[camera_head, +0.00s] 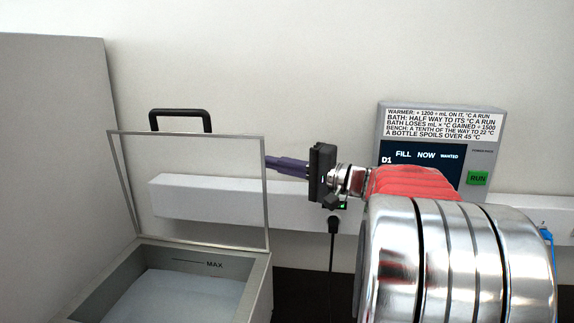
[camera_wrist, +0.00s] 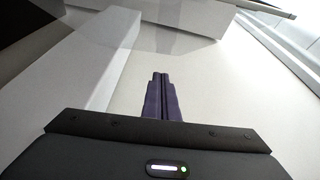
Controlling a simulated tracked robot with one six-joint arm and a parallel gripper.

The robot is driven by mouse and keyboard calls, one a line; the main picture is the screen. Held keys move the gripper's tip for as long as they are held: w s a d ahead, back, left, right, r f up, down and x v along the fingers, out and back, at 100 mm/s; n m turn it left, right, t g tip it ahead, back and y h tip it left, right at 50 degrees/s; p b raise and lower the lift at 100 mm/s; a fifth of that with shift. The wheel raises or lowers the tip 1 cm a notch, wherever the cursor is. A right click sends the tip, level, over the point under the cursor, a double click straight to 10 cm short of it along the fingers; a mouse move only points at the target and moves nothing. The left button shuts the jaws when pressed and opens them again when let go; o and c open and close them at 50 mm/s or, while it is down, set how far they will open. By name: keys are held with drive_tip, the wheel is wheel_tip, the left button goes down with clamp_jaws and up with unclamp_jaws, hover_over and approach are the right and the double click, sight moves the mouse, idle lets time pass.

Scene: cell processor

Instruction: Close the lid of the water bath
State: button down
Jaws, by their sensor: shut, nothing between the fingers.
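The water bath (camera_head: 258,285) is a grey box at the lower left of the head view, with a MAX line on its inner wall and pale water inside. Its lid (camera_head: 190,134) is a clear panel in a thin grey frame, standing raised at the back of the bath. A black handle (camera_head: 180,112) sits on the lid's top edge. My gripper (camera_head: 268,162) is shut and empty, with its purple fingers pointing left at the lid's right frame edge; I cannot tell whether they touch it. The shut fingers also show in the wrist view (camera_wrist: 160,78).
A control box (camera_head: 440,108) with a screen and a green RUN button stands at the right, partly behind my arm. A white rail (camera_head: 200,203) runs along the wall behind the lid. A black cable (camera_head: 332,255) hangs below it. A grey panel (camera_head: 50,150) stands at the left.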

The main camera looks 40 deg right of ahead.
drive_tip(key=shift+s+a, duration=0.95)
drive_tip(key=shift+s, duration=0.05)
drive_tip(key=shift+s, duration=0.1)
